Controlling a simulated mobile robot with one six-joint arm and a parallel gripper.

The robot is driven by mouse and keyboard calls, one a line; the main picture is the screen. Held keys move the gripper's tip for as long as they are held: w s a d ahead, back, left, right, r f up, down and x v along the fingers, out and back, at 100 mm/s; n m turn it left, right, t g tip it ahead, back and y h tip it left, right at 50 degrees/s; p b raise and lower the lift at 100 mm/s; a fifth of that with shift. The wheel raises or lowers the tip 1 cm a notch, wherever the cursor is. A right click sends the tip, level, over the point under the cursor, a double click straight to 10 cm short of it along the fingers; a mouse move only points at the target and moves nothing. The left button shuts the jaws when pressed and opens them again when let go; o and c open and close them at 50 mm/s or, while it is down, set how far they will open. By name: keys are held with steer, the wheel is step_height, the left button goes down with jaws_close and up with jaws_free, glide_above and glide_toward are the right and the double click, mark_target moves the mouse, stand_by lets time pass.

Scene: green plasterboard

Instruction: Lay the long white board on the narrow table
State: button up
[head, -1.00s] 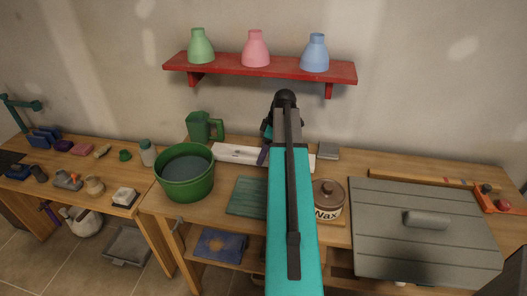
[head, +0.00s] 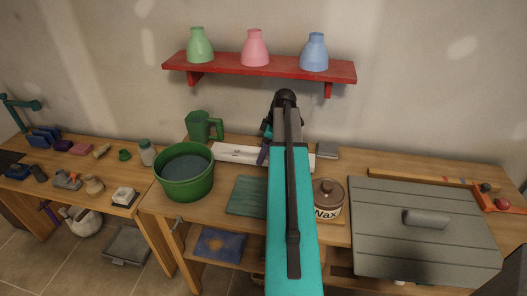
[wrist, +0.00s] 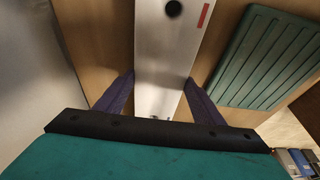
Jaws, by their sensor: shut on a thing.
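In the head view one purple finger (head: 263,154) shows at the board. I cannot tell whether the board touches the bench. A lower wooden table (head: 90,180) stands at the left, holding several small things.
A grey lidded panel (head: 425,245) covers the bench's right part. A red shelf (head: 260,68) with three vases hangs above.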

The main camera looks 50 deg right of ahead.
steer(key=shift+f+b, duration=0.3)
steer(key=shift+f, duration=0.25)
stand_by(0.5)
steer(key=o, duration=1.7)
steer(key=shift+v, duration=0.95)
steer(key=s+d+b, duration=0.1)
steer(key=s+d, duration=0.1)
steer(key=s, duration=0.1)
steer(key=s+d+b, duration=0.1)
steer(key=s+d, duration=0.1)
steer(key=s, duration=0.2)
steer(key=s+d+r+b, duration=0.1)
steer(key=s+d, duration=0.1)
steer(key=s, duration=0.1)
steer(key=shift+s+d, duration=0.25)
steer(key=shift+a+r, duration=0.1)
